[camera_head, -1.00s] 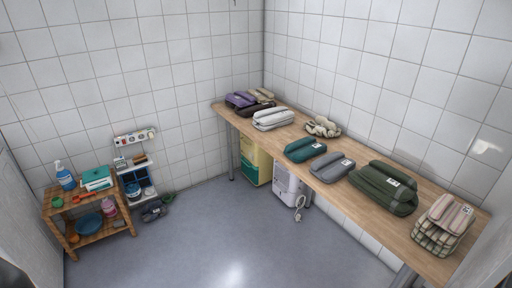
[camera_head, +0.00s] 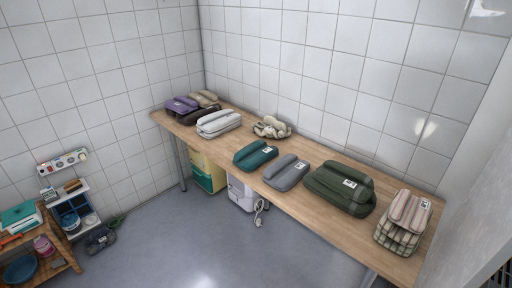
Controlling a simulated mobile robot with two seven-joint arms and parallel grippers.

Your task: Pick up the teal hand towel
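The teal hand towel (camera_head: 255,154) lies folded on the long wooden table (camera_head: 325,227), near its front edge, with a small white tag on top. It is left of a grey folded towel (camera_head: 286,172) and in front of a beige crumpled bundle (camera_head: 271,128). Neither of my grippers shows in the head view. The towel is some distance ahead of me, with nothing touching it that I can see.
A dark green stack (camera_head: 340,188) and a striped stack (camera_head: 404,221) lie to the right. White (camera_head: 218,123) and purple (camera_head: 181,106) towels lie to the left. Bins stand under the table. A wooden shelf (camera_head: 63,262) is at lower left. Grey floor (camera_head: 190,250) is open between.

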